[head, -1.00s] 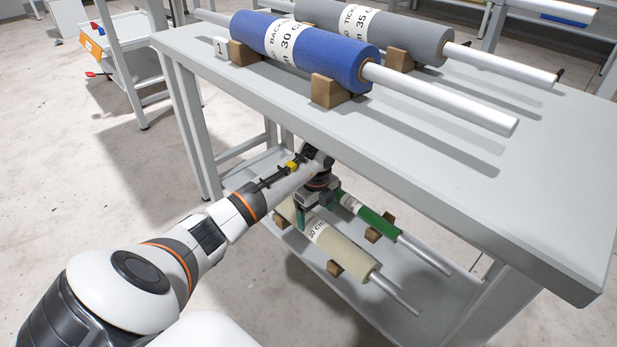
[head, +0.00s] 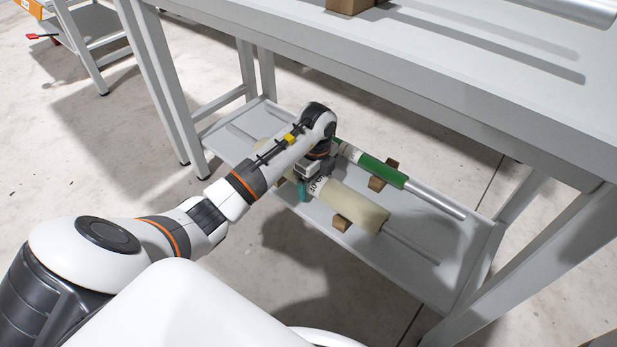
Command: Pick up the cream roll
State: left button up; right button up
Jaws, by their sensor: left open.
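The cream roll (head: 352,208) lies on the lower shelf (head: 415,270) of the grey table, resting on small wooden blocks (head: 342,223). A pale rod sticks out of each end, and a white printed label wraps its middle. My left arm reaches in from the left, and my left gripper (head: 308,192) points down at the roll near its label. The gripper is open. Its teal fingertip shows on the near side of the roll; the far finger is hidden. I cannot tell whether it touches the roll. My right gripper is not in view.
A green roll (head: 382,170) on a metal rod lies behind the cream roll on the same shelf. The table top (head: 420,70) overhangs the shelf, with legs at its corners. A cart (head: 85,50) stands at the upper left. The floor at left is clear.

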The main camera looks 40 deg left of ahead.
pick_arm(q)
jog(key=shift+c, duration=0.6)
jog(key=c, duration=1.2)
jog(key=shift+r, duration=0.1)
jog(key=shift+c, duration=0.5)
